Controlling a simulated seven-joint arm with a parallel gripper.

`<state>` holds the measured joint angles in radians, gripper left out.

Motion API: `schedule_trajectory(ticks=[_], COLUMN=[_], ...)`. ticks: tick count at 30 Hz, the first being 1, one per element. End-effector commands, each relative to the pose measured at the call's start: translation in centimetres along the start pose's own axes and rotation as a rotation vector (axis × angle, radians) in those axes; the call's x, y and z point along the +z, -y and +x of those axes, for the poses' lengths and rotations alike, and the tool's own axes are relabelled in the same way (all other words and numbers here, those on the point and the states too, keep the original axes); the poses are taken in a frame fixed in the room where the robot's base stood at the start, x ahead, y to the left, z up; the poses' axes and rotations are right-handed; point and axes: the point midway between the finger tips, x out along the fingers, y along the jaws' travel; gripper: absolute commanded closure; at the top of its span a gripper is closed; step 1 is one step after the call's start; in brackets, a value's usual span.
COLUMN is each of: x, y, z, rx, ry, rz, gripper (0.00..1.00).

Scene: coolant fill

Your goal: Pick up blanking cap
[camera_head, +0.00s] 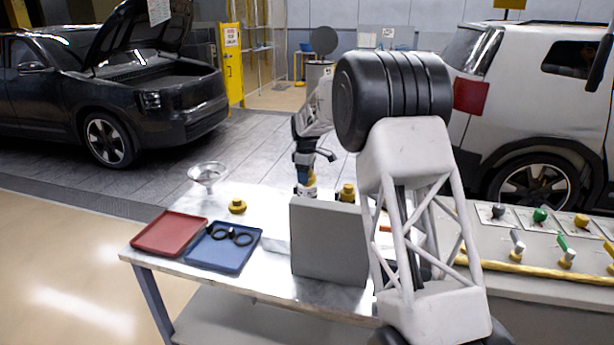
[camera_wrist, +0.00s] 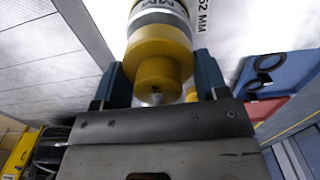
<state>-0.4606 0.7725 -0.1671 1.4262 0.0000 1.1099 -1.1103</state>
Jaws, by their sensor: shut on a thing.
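In the wrist view a yellow stepped cap (camera_wrist: 160,50) sits between the two blue fingers of my gripper (camera_wrist: 162,76), which is shut on it. The cap meets a silver band and a labelled cylinder (camera_wrist: 155,6) beyond; I cannot tell whether it is still seated there. In the head view my gripper (camera_head: 304,172) points down behind a grey panel, with yellow (camera_head: 311,180) showing at its fingers. The lower part of what it holds is hidden by the panel. Another yellow cap (camera_head: 237,206) lies on the table, left of my gripper.
The grey upright panel (camera_head: 330,242) stands in front of my gripper. A red tray (camera_head: 155,247) and a blue tray (camera_head: 220,262) with black rings (camera_head: 232,235) lie at left. A glass funnel-like dish (camera_head: 208,173) stands behind them. Another yellow part (camera_head: 347,193) stands right of my gripper.

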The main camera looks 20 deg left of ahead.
Motion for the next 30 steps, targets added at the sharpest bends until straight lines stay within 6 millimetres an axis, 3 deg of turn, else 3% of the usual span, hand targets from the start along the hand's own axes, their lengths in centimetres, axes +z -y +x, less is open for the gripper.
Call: schedule_trajectory(ticks=[8, 18, 30], x=[0.0, 0.0, 1.5], y=[0.0, 0.0, 3.1], z=[-0.7, -3.6, -4.0], rx=[0.001, 0.002, 0.001], ry=[-0.001, -0.001, 0.0], rz=[0.0, 0.0, 0.0], gripper=[0.56, 0.56, 0.56])
